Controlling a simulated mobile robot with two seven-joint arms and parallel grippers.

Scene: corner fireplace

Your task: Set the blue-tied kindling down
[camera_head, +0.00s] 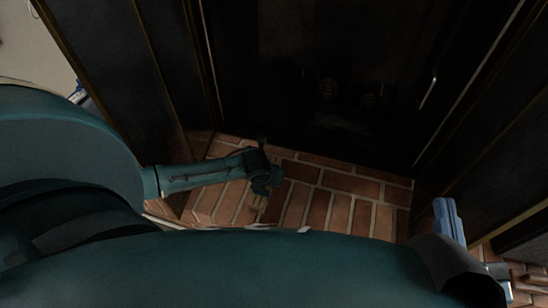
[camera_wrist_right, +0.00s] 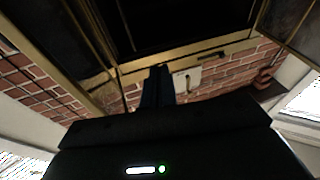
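My right gripper (camera_head: 446,212) shows at the right of the head view, its light blue fingers pointing up beside the dark fireplace panel. In the right wrist view its two dark blue fingers (camera_wrist_right: 158,87) are close together, with nothing visible between them. My left arm reaches to the middle of the head view. At its end my left gripper (camera_head: 266,184) is small and dark, above the bricks. A small tan piece (camera_head: 258,206) shows just below it, possibly kindling. I cannot make out a blue tie, nor whether the left fingers grip it.
The dark fireplace opening (camera_head: 340,80) lies ahead, with a bright handle (camera_head: 428,90) at its right. A brick hearth (camera_head: 340,208) spreads before it, mostly bare. Dark panels flank both sides. In the right wrist view a gold frame (camera_wrist_right: 210,47) and a pale plate (camera_wrist_right: 187,81) are near the fingers.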

